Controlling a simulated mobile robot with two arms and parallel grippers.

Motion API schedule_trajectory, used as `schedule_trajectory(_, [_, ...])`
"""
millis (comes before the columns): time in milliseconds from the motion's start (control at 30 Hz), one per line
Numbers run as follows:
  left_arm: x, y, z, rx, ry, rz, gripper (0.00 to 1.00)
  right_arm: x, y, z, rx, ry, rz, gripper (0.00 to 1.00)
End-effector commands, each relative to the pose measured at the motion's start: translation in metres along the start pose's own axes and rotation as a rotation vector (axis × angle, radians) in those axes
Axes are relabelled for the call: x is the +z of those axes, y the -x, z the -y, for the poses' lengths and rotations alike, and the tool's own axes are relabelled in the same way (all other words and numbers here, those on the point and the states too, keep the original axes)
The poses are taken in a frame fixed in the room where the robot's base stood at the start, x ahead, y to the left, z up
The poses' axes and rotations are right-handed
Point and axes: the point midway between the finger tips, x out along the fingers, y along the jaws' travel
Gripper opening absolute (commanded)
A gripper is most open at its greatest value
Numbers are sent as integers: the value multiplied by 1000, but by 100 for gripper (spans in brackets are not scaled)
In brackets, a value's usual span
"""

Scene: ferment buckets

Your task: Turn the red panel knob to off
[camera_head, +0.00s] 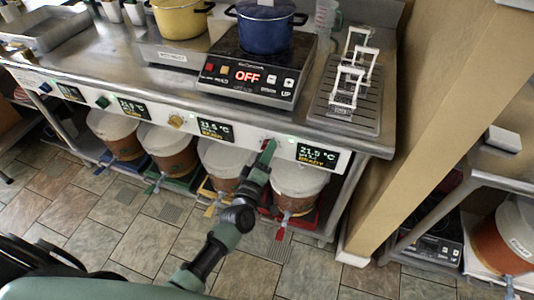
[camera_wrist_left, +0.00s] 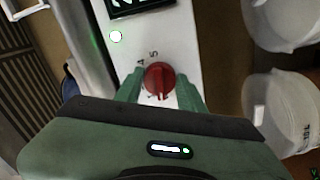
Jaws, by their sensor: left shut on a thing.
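The red panel knob (camera_wrist_left: 159,78) sits on the white panel strip in the left wrist view, with printed numbers around it and a pale mark near its lower edge. My left gripper (camera_wrist_left: 161,93) has its green fingers on either side of the knob and is shut on it. In the head view the left gripper (camera_head: 268,151) reaches the panel just left of the rightmost display (camera_head: 318,155), and the fingers mostly hide the knob there. My right gripper is not in view.
A blue pot (camera_head: 264,27) stands on a cooktop (camera_head: 255,75) reading OFF above the panel. Other knobs, including a yellow one (camera_head: 176,121) and a green one (camera_head: 103,102), line the panel. White-lidded buckets (camera_head: 300,182) stand below. A wooden post (camera_head: 420,110) rises at right.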

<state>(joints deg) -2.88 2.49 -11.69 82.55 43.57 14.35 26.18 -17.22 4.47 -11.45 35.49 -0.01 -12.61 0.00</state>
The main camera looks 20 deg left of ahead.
Motion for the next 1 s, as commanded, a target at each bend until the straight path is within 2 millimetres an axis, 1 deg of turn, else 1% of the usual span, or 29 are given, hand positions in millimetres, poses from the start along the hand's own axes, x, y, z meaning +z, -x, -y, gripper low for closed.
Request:
schedule_trajectory(300, [1,1,1,-3,92,2,0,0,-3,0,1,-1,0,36])
schedule_trajectory(767, [1,1,1,-3,105,1,0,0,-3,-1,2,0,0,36])
schedule_trajectory(800, [1,1,1,-3,105,1,47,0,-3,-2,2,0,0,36])
schedule_trajectory(833, [1,1,1,-3,105,1,55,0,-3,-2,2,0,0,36])
schedule_trajectory(867, [1,1,1,-3,105,1,60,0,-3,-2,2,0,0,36])
schedule_trajectory(1000, [0,0,1,-2,104,1,60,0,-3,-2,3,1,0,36])
